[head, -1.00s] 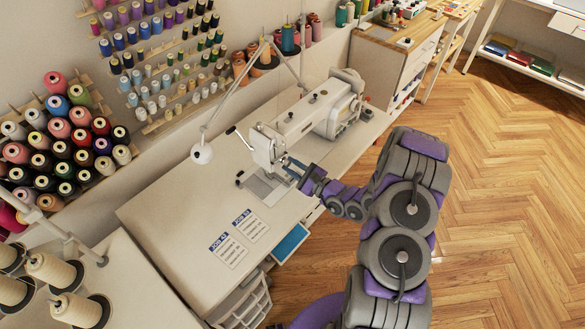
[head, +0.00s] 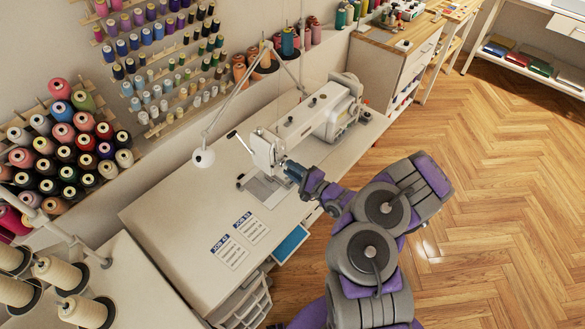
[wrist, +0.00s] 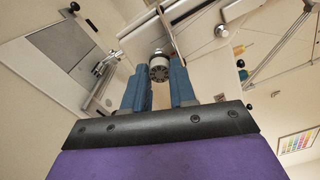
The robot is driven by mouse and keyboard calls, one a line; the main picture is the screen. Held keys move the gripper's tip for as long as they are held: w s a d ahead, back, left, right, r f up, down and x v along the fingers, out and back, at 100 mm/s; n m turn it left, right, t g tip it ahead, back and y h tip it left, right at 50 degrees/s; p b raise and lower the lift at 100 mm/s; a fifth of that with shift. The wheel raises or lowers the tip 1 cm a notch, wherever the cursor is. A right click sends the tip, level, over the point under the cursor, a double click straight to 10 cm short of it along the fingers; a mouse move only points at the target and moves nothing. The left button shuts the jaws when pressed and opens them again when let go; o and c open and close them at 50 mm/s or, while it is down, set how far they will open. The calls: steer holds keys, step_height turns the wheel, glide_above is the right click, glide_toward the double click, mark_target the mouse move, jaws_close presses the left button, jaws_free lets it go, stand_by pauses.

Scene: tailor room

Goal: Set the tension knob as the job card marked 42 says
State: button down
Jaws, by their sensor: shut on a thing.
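The white sewing machine (head: 318,118) stands on the pale table. My gripper (head: 291,169) is at the front of its head end. In the wrist view, the two blue fingers of my gripper (wrist: 159,76) stand on either side of the round dark-and-light tension knob (wrist: 158,67) and are shut on it. The knob's setting cannot be read. Two job cards lie flat on the table: the left card (head: 230,253) and the right card (head: 251,228). Both have blue headings; the left one seems to read 42, but the print is too small to be sure.
A white lamp (head: 204,158) hangs over the table (head: 165,225) left of the machine. Thread racks line the wall. Cream cones (head: 55,270) stand at the lower left. A blue-topped drawer (head: 291,244) shows at the table's front edge. The wooden floor to the right is clear.

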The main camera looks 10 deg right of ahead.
steer(key=n+p, duration=0.1)
steer(key=n, duration=0.2)
steer(key=n+p, duration=0.1)
steer(key=n, duration=0.3)
steer(key=n+p, duration=0.1)
steer(key=n, duration=0.3)
steer(key=shift+s+f, duration=0.15)
steer(key=shift+f, duration=0.1)
stand_by(0.4)
steer(key=c, duration=1.2)
jaws_free()
steer(key=shift+f, duration=0.1)
steer(key=shift+o, duration=1.4)
steer(key=shift+r, duration=0.25)
